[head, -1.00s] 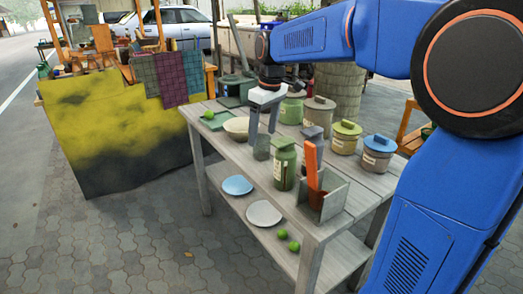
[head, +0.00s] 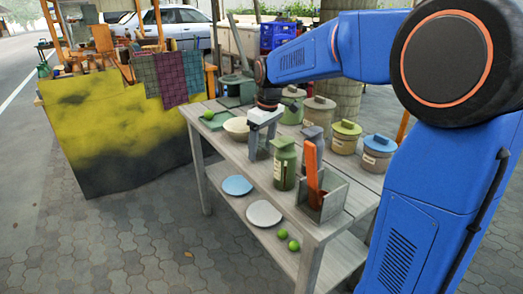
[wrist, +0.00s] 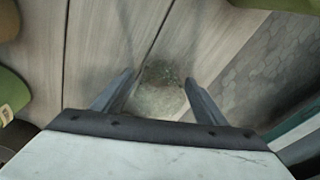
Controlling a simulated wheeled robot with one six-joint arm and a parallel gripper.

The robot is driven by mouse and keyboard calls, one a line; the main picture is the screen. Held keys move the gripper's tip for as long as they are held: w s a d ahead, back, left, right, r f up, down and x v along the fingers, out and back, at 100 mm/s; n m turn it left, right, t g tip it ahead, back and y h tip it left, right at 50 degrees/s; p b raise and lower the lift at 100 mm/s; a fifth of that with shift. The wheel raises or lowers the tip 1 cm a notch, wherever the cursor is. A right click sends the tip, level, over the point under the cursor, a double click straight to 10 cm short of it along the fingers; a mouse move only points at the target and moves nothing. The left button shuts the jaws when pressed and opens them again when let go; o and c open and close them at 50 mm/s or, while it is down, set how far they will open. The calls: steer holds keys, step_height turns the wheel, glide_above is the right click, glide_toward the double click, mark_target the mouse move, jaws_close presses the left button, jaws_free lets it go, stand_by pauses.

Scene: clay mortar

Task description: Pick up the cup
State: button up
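The cup (wrist: 160,98) is a small grey-green, see-through vessel standing on the wooden table. In the wrist view it lies between the two fingers of my gripper (wrist: 159,78). The fingers are spread to its left and right, and I see no clear grip on it. In the head view my gripper (head: 262,143) points down over the table, lowered around the cup's place. There the fingers mostly hide the cup.
A green lidded jar (head: 284,165) stands close right of my gripper. A box with an orange item (head: 311,165) is nearer the front edge. A cream bowl (head: 236,127) sits to the left, and several lidded pots (head: 346,138) stand behind. Plates (head: 264,214) lie on the lower shelf.

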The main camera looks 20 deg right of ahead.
steer(key=c, duration=0.9)
steer(key=shift+o, duration=0.2)
